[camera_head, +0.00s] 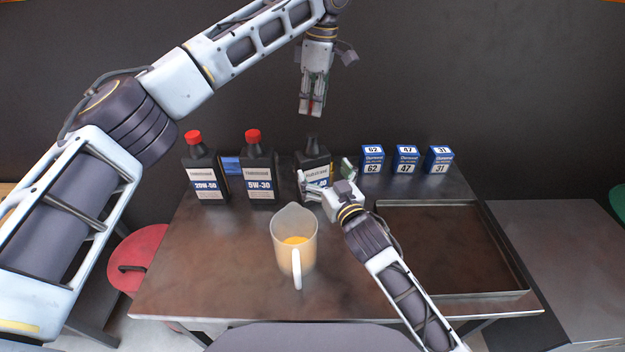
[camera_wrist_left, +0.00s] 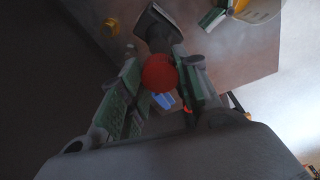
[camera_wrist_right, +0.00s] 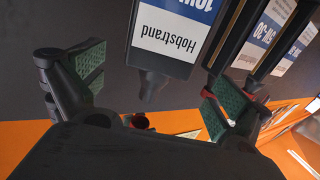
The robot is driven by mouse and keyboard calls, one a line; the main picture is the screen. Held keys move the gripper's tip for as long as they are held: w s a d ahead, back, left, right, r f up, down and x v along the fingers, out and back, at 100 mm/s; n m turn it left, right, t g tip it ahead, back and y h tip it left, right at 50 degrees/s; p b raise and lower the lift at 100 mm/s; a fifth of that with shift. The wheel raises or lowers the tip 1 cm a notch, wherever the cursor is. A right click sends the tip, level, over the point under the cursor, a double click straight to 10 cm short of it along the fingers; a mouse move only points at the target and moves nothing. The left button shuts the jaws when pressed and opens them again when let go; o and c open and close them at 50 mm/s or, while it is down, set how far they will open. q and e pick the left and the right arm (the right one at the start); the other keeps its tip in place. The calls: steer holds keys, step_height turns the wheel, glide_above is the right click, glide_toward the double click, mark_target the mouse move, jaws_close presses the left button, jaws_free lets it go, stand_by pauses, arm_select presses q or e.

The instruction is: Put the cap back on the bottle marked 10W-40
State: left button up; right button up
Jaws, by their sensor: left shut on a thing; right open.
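The 10W-40 bottle (camera_head: 313,166) stands upright and uncapped at the back of the table, its label partly hidden by my right gripper. In the right wrist view the bottle (camera_wrist_right: 170,40) appears upside down. My left gripper (camera_head: 312,108) is shut on the red cap (camera_wrist_left: 160,74) and points down, holding it above the bottle's bare neck, apart from it. The bottle also shows beyond the cap in the left wrist view (camera_wrist_left: 155,28). My right gripper (camera_head: 328,177) is open at the bottle, one finger towards each side; I cannot tell whether either touches it.
Red-capped 20W-50 (camera_head: 205,172) and 5W-30 (camera_head: 259,175) bottles stand to the left. A jug of yellow liquid (camera_head: 294,242) stands in front. Several blue boxes (camera_head: 406,160) stand back right, behind an empty tray (camera_head: 455,294). The table's front left is clear.

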mark_target(312, 134)
steer(key=shift+x, duration=3.7)
steer(key=shift+r, duration=0.1)
steer(key=c, duration=1.3)
arm_select(q)
steer(key=shift+h, duration=0.3)
steer(key=shift+f, duration=2.45)
steer(key=shift+f, duration=0.15)
steer(key=shift+f, duration=0.75)
steer(key=shift+f, duration=0.55)
